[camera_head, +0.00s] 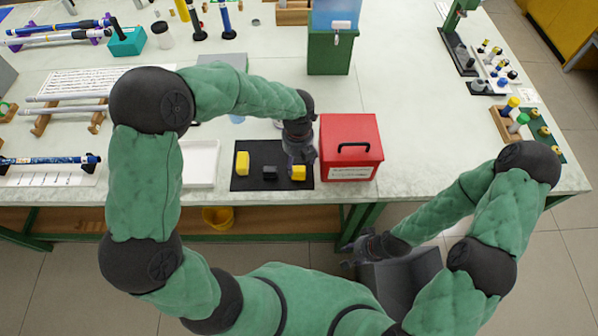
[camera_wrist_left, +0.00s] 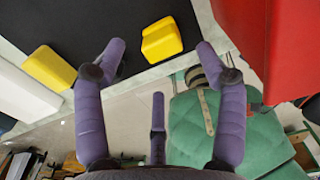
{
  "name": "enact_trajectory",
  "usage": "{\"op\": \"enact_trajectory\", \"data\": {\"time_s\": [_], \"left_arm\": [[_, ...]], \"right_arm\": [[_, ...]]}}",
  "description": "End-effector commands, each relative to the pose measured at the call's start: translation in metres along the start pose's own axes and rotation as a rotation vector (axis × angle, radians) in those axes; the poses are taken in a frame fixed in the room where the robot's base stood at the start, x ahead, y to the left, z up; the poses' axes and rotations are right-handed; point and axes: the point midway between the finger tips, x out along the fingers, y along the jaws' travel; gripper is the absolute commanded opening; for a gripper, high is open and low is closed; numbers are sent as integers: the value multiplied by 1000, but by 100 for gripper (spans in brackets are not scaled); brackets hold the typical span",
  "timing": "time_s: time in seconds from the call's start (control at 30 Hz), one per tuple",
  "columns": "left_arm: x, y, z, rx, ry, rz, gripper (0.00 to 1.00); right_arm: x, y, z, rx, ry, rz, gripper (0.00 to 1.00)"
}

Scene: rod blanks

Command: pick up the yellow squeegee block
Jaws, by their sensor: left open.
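Two yellow blocks lie on a black mat (camera_head: 240,184) near the table's front edge. The right yellow block (camera_head: 298,173) has a notched shape in the left wrist view (camera_wrist_left: 161,40). The left yellow block (camera_head: 242,163) also shows there (camera_wrist_left: 49,69). I cannot tell for sure which is the squeegee block. My left gripper (camera_head: 301,158) is open and empty above the right block, which appears ahead between the spread fingers (camera_wrist_left: 150,58) and apart from them. My right gripper (camera_head: 356,250) hangs in front of the table, too small to read.
A red box (camera_head: 350,135) with a black handle stands close to the mat's right side. A white tray (camera_head: 200,165) is at its left.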

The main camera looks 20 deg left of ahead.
Motion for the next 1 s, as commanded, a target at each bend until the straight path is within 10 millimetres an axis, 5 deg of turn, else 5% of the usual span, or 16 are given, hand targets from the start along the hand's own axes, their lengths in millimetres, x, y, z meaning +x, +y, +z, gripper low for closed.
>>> {"op": "enact_trajectory", "data": {"time_s": [0.6,0.87,1.0], "left_arm": [[68,-2,-3,-2,1,0,72],[70,-2,-3,-1,0,-1,72],[70,-2,-3,-1,0,-1,35]], "right_arm": [[29,10,-2,0,1,0,40],[28,10,-2,0,1,0,40],[28,10,-2,0,1,0,40]]}}
